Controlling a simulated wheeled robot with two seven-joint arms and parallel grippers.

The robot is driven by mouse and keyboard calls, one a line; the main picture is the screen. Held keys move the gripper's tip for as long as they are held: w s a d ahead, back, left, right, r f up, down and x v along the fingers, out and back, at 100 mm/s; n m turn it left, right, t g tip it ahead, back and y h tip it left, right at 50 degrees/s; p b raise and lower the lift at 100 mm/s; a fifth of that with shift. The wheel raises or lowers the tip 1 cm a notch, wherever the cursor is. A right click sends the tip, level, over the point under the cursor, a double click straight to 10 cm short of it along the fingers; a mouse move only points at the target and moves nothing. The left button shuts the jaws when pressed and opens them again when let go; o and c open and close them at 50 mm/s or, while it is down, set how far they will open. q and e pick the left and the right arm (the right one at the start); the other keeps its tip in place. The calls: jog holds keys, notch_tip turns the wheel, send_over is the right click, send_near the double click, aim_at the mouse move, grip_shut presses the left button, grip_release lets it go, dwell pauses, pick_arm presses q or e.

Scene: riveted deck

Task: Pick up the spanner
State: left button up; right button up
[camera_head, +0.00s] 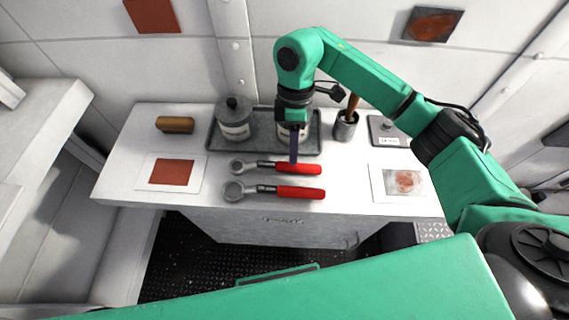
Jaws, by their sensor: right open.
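Two spanners with red handles lie side by side on the white counter, heads to the left. The rear spanner (308,169) is partly covered by my right gripper. The front spanner (297,192) lies nearer the counter's front edge and is fully visible. My right gripper (294,160) points down over the rear spanner, near where its red handle begins. It is open; whether its fingers touch the spanner I cannot tell. My left gripper is not in view.
A dark tray (217,143) with a lidded jar (234,120) and a second jar stands behind the spanners. A brush pot (346,126) stands right of it.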

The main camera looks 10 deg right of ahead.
aim_at(274, 168)
jog(key=p+x, duration=0.1)
jog(key=x, duration=0.3)
jog(key=shift+s+a+f+p, duration=0.1)
jog(key=shift+p, duration=0.3)
jog(key=shift+f, duration=0.2)
grip_shut()
